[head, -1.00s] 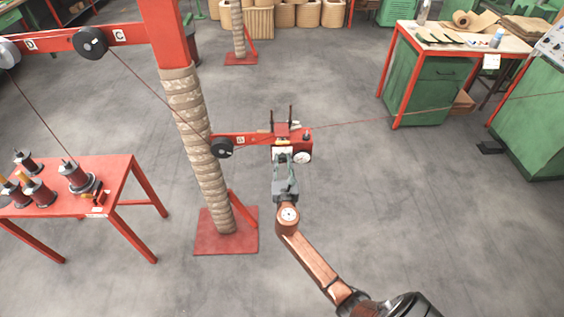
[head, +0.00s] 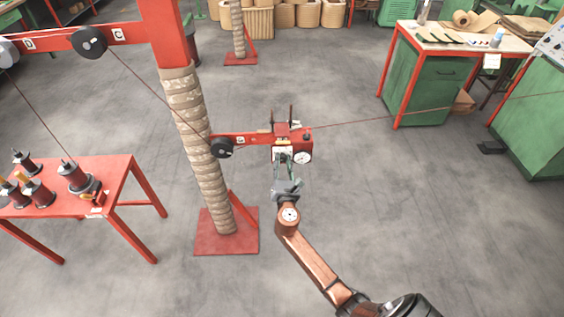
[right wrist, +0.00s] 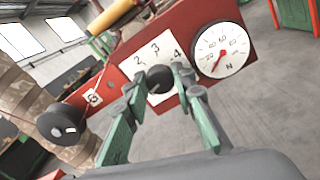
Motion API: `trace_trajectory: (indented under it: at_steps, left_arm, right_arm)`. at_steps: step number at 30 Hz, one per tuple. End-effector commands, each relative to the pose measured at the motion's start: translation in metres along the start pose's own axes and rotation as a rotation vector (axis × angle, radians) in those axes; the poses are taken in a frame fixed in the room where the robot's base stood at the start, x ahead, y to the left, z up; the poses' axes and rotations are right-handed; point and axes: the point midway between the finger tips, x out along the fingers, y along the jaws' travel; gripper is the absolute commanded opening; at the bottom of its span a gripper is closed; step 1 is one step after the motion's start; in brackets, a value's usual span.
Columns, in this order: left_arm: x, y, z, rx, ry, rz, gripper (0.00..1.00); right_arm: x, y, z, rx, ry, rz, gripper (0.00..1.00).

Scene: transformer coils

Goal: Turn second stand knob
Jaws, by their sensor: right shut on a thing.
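The second stand is a red arm (head: 240,139) on a rope-wrapped post, with a red box (head: 292,135) at its right end. In the right wrist view, a black round knob (right wrist: 160,78) sits on a white plate (right wrist: 150,60) marked 2, 3 and 4. My right gripper (right wrist: 160,82) is shut on the knob, its green fingers on either side. It also shows in the head view (head: 284,160), at the front of the box. The knob's pointer mark is not clear. A round gauge (right wrist: 222,50) with a red needle is right of the knob. My left gripper is not in view.
The rope-wrapped post (head: 200,140) stands left of the box. A thin wire (head: 370,119) runs from the box to the right. A black pulley (head: 221,148) is on the arm. A red table (head: 115,180) with spools is at left.

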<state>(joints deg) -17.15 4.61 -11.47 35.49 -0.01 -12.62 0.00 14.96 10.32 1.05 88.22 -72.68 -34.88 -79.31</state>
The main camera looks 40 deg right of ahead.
Motion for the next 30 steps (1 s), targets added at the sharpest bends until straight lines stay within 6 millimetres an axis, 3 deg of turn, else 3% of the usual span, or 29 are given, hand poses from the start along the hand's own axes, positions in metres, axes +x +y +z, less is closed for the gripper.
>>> trace_trajectory:
  at_steps: [15,22,30]
  left_arm:
    - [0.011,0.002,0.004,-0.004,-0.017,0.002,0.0]
    - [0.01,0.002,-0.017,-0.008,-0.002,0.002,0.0]
    - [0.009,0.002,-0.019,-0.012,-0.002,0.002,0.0]
  right_arm:
    - [-0.001,0.001,-0.004,0.406,0.004,0.002,0.0]
    - [-0.001,0.002,-0.003,0.499,0.004,0.002,0.0]
    - [-0.001,0.002,-0.003,0.535,0.005,0.003,0.0]
